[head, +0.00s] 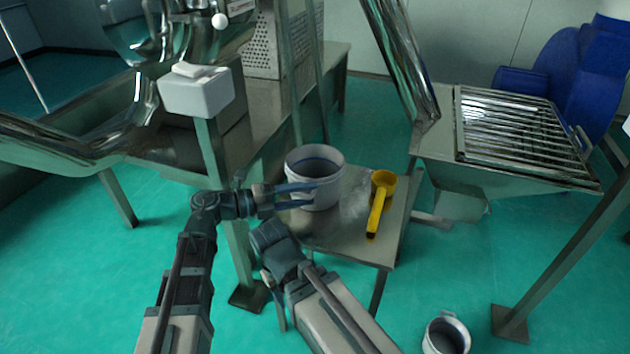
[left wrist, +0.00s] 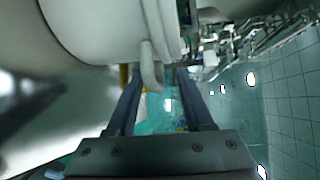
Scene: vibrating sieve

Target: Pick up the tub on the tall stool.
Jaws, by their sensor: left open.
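The tub (head: 331,190) is a pale grey-white open bucket, upright on the metal stool (head: 345,240). My left gripper (head: 312,194) is open, its fingers reaching the tub's near left side in the head view. In the left wrist view the tub's pale wall (left wrist: 95,28) fills the upper left. A pale lug or handle end (left wrist: 150,68) shows between the tips of my left gripper (left wrist: 155,76); I cannot tell whether they touch it. My right arm is folded in front of the stool, and its fingers cannot be made out.
A yellow scoop (head: 378,205) lies on the stool to the right of the tub. A metal post (head: 215,165) with a white box stands close left of my left gripper. A slatted metal hopper (head: 520,130) is at the right. A metal pot (head: 446,335) is on the floor.

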